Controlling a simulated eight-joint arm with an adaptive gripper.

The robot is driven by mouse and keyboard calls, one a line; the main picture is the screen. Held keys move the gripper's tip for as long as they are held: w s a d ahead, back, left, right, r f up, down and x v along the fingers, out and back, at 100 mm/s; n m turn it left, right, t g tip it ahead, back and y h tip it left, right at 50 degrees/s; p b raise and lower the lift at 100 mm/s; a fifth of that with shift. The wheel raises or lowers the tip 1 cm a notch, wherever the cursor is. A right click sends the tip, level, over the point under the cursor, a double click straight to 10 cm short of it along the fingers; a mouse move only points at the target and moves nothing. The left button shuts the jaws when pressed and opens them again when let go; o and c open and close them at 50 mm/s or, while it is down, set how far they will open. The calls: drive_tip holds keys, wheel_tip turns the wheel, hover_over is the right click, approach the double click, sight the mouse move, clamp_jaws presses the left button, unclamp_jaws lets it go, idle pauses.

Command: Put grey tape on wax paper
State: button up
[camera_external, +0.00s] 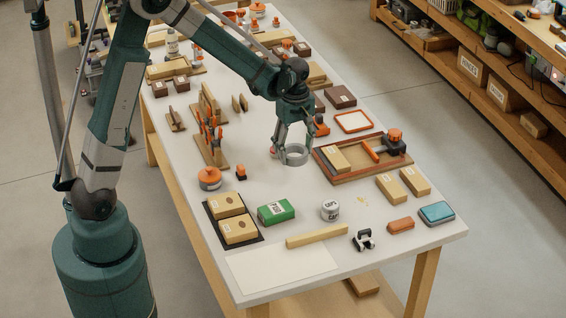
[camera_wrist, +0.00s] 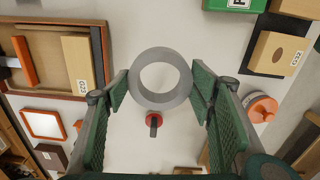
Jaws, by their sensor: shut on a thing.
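The grey tape (camera_external: 291,155) is a ring-shaped roll held in the jaws of my gripper (camera_external: 293,143), above the middle of the bench. In the wrist view the tape (camera_wrist: 160,58) sits between the two green fingers of my gripper (camera_wrist: 160,90), which are shut on its sides. The wax paper is likely the pale flat sheet (camera_external: 282,272) at the near left corner of the bench, in front of a long wooden block. It lies flat and bare, well apart from the tape. The sheet does not show in the wrist view.
A wooden tray (camera_external: 326,175) is to the right. A red-topped item (camera_wrist: 153,120) stands near the tape.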

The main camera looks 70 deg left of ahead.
drive_tip(key=s+d+m, duration=0.1)
drive_tip(key=s+d, duration=0.7)
drive_tip(key=d, duration=0.3)
drive_tip(key=s+d+b, duration=0.1)
drive_tip(key=s+d, duration=0.7)
drive_tip(key=d, duration=0.3)
drive_tip(key=s+d+m+b, duration=0.1)
drive_tip(key=s+d, duration=0.7)
drive_tip(key=d, duration=0.3)
drive_tip(key=shift+d+r+m, duration=0.15)
drive_tip(key=shift+d+m, duration=0.15)
drive_tip(key=shift+f+b, duration=1)
drive_tip(key=shift+f, duration=1.95)
drive_tip(key=shift+f+b, duration=0.6)
drive_tip(key=shift+f, duration=1.5)
